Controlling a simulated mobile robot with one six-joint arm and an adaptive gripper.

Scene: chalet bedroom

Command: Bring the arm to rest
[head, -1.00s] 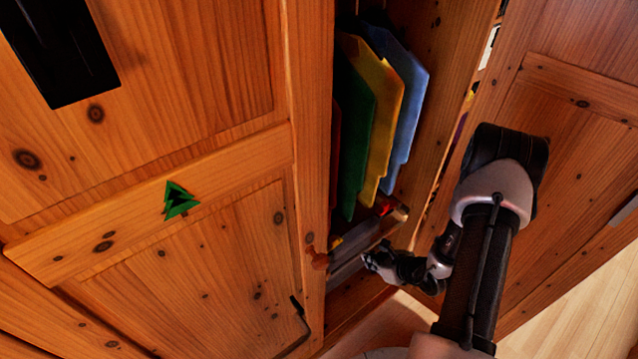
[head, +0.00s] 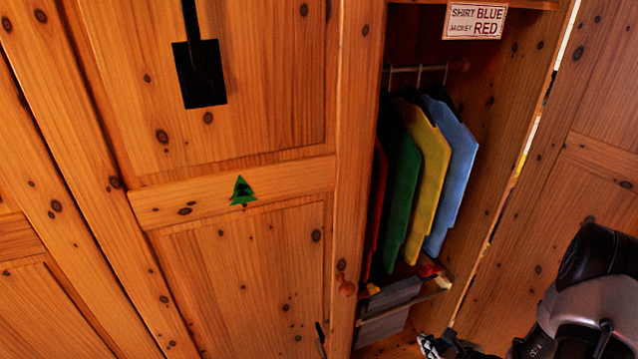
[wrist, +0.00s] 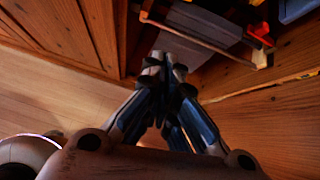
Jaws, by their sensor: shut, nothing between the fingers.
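My gripper (wrist: 166,62) is shut and empty in the wrist view, its fingertips together in front of the wardrobe's low shelf. In the head view my gripper (head: 428,346) is at the bottom edge, partly cut off, below and right of the shelf. My arm comes in from the lower right corner. I cannot tell from these views whether the fingertips touch anything.
The open wardrobe holds hanging red, green (head: 402,190), yellow (head: 428,180) and blue (head: 452,175) garments. A low shelf holds grey folded items (head: 390,296). A sign (head: 474,21) hangs above. A wardrobe door (head: 590,190) stands at right. Bare floor (wrist: 50,90) shows at left in the wrist view.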

